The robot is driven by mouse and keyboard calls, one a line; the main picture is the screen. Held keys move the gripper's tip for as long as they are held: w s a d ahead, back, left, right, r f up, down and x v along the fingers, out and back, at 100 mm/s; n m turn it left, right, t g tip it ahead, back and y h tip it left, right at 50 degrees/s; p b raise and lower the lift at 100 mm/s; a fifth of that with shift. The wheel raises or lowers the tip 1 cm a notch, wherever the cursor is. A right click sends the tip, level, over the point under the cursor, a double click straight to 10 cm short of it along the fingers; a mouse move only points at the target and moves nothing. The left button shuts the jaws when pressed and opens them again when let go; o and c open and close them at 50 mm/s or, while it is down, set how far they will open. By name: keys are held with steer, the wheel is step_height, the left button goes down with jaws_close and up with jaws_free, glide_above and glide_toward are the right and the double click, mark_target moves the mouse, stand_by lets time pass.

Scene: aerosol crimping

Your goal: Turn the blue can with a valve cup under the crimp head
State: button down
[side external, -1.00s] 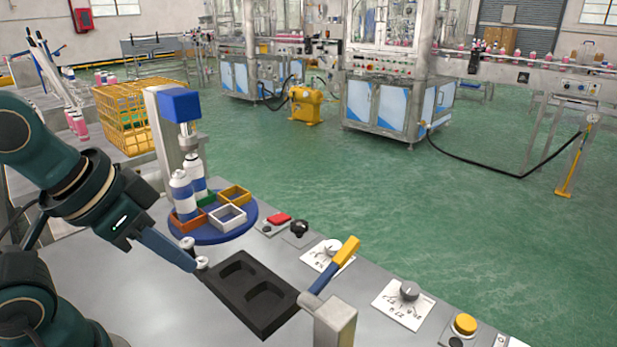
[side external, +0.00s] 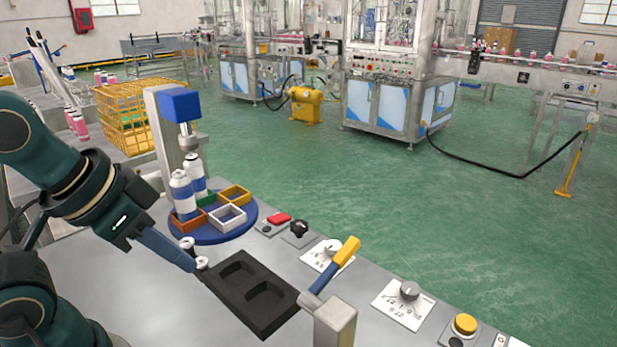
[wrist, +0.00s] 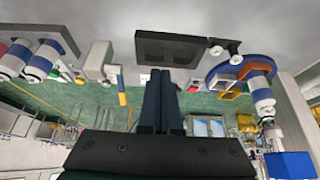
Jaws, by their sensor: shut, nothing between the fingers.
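A blue turntable (side external: 246,226) carries square holders in orange, white, gold and green. Two white cans with blue bands stand upright on it: a front can (side external: 182,190) in the orange holder (side external: 188,221), and a rear can (side external: 197,176) at the green holder, nearer the crimp head. Which one bears a valve cup is too small to tell. The blue crimp head (side external: 180,105) hangs from its column above the rear can. My gripper (side external: 196,267) is shut and empty, low beside the black tray; its fingers also show in the wrist view (wrist: 161,78).
A black tray (side external: 285,318) with two recesses lies right of my gripper. Small white-topped parts (side external: 187,243) stand between tray and turntable. A yellow-handled lever (side external: 346,252), red button (side external: 279,219), dials and a yellow button (side external: 465,324) line the table's far edge.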

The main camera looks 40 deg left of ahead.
steer(key=c, duration=0.6)
jaws_free()
steer(key=shift+o, duration=1.3)
steer(key=w+a+r+n+t, duration=0.1)
steer(key=w+r+n, duration=0.2)
steer(key=w+r, duration=0.2)
steer(key=shift+w+a+r+y, duration=0.3)
steer(key=shift+w+y, duration=0.1)
steer(key=shift+w, duration=0.5)
steer(key=n+g+y, duration=0.1)
steer(key=n+y, duration=0.1)
steer(key=n, duration=0.2)
glide_above(299, 224)
steer(key=s+d, duration=0.2)
steer(key=s, duration=0.1)
step_height(299, 224, down, 6)
steer(key=f, duration=0.3)
steer(key=w+f+g, duration=0.1)
steer(key=f, duration=0.3)
steer(key=w+a+f+g, duration=0.1)
steer(key=f, duration=0.3)
steer(key=shift+a+f, duration=0.1)
steer(key=shift+f, duration=0.05)
steer(key=shift+w+a+f, duration=0.15)
steer(key=shift+w+f, duration=0.05)
steer(key=shift+f, duration=0.45)
jaws_close()
